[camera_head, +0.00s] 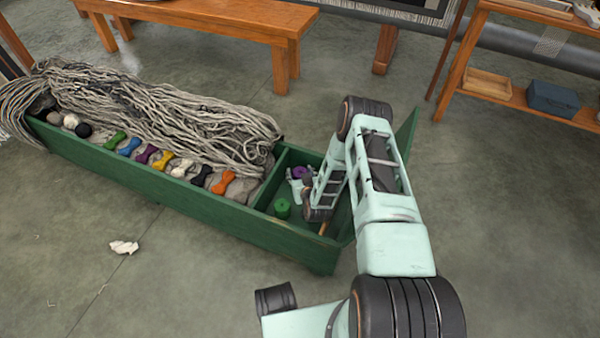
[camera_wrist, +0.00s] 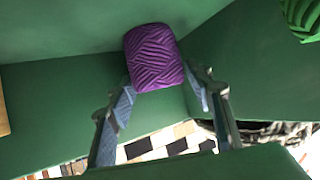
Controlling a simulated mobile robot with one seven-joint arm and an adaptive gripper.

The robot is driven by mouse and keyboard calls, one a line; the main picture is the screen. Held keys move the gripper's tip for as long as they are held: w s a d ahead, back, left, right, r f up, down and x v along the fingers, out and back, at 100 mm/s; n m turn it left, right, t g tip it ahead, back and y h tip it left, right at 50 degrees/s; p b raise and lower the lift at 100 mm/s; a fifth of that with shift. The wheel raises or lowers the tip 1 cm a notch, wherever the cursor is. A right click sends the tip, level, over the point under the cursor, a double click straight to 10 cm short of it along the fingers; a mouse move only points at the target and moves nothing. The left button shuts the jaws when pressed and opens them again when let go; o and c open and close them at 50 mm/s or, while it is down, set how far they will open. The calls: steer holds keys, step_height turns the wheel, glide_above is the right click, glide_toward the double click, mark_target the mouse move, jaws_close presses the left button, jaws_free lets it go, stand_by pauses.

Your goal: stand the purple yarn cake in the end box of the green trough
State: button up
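The purple yarn cake (camera_head: 300,171) is inside the end box (camera_head: 256,197) of the green trough, towards its back. In the wrist view the purple cake (camera_wrist: 154,57) sits between the tips of my gripper (camera_wrist: 160,92), with its ribbed side showing. My gripper (camera_head: 299,185) reaches into the box from the right. Its two fingers meet the cake's left and right sides with no clear gap, so it looks shut on it. Whether the cake's base touches the box floor is hidden.
A green yarn cake (camera_head: 282,209) stands in the same box, nearer the front; it also shows in the wrist view (camera_wrist: 302,17). Grey yarn (camera_head: 165,115) and a row of coloured skeins (camera_head: 162,160) fill the long part. A wooden bench (camera_head: 215,18) stands behind.

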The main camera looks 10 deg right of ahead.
steer(key=shift+s+r, duration=0.2)
steer(key=shift+r, duration=0.1)
steer(key=p+v, duration=0.3)
steer(key=v, duration=0.2)
steer(key=shift+s+r, duration=0.2)
steer(key=shift+s, duration=0.05)
steer(key=shift+s+r, duration=0.25)
steer(key=shift+s, duration=0.4)
